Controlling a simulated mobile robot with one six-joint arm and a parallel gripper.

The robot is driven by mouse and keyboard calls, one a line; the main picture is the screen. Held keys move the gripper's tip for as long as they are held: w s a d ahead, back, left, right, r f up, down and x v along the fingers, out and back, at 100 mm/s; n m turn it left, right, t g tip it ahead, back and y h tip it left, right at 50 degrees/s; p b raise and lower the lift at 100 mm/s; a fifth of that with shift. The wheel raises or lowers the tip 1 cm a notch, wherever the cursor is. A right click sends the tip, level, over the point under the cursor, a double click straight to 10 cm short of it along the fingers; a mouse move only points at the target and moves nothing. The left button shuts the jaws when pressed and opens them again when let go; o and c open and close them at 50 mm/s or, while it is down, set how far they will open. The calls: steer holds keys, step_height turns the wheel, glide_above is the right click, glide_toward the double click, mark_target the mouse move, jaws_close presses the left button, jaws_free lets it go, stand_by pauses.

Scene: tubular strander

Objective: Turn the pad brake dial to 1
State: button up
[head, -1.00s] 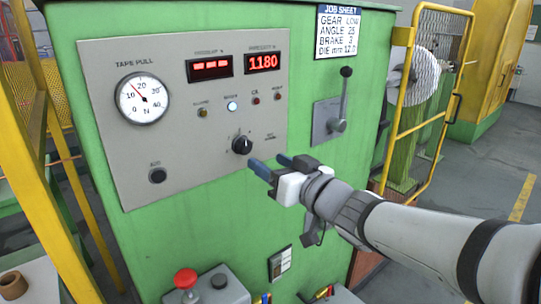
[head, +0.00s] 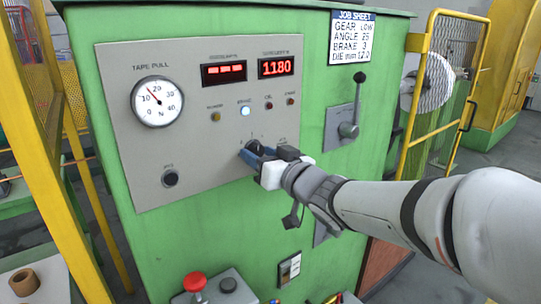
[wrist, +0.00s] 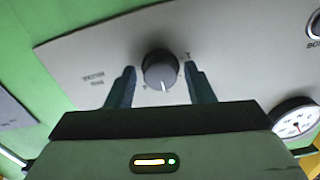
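The brake dial, a dark round knob with a white pointer line (wrist: 160,70), is on the grey control panel. In the wrist view the pointer line is toward the bottom of the knob. The scale numbers around it are too small to read. My gripper (wrist: 159,76) is open, with one blue finger on each side of the dial and a small gap visible on both sides. In the head view my gripper (head: 250,154) is at the panel and hides most of the dial.
The grey panel (head: 135,90) carries a tape pull gauge (head: 157,102), red displays (head: 280,66), small lamps and a black button (head: 170,178). A lever (head: 350,130) is to the right. A job sheet (head: 351,38) reads brake 3. A red mushroom button (head: 194,282) is below.

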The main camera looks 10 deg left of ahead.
steer(key=c, duration=0.8)
steer(key=shift+f+b, duration=0.1)
steer(key=shift+b, duration=0.2)
steer(key=n+b, duration=0.2)
steer(key=n, duration=0.1)
steer(key=shift+f, duration=0.1)
steer(key=n+b, duration=0.3)
steer(key=n, duration=0.1)
steer(key=n+b, duration=0.3)
steer(key=n, duration=0.3)
steer(key=shift+d+n+b, duration=0.1)
steer(key=shift+n+b, duration=0.25)
steer(key=shift+n, duration=0.05)
steer(key=n+b, duration=0.1)
steer(key=n, duration=0.2)
steer(key=n+b, duration=0.2)
steer(key=n, duration=0.1)
steer(key=shift+w+r, duration=0.1)
steer(key=shift+r, duration=0.1)
